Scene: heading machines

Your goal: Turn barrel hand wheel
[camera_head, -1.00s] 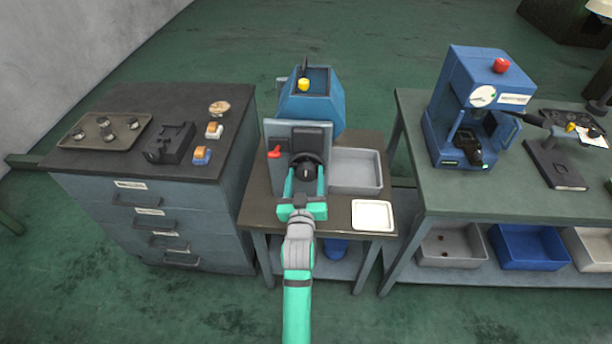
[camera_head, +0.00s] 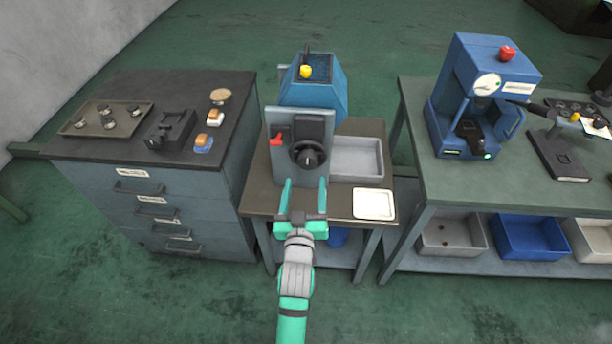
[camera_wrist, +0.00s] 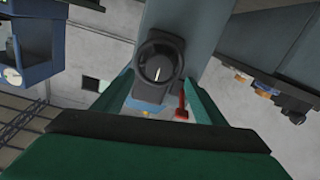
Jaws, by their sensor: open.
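The black barrel hand wheel (camera_head: 308,154) is on the grey front panel (camera_head: 285,168) of the blue barrel machine (camera_head: 313,98). A pale index mark shows on its hub. In the wrist view the wheel (camera_wrist: 158,62) is in full view beyond the fingers, its mark nearly vertical. My gripper (camera_head: 304,182) is open and empty, in front of and a little below the wheel in the head view, with its two green fingers apart. The fingers are clear of the wheel. A red lever (camera_head: 277,138) is on the panel left of the wheel and shows in the wrist view (camera_wrist: 182,104).
A grey bin (camera_head: 356,172) and a white tray (camera_head: 374,204) sit right of the machine on the same table. A dark drawer cabinet (camera_head: 130,205) stands to the left. A green-topped bench (camera_head: 480,185) with a blue press (camera_head: 486,85) stands to the right.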

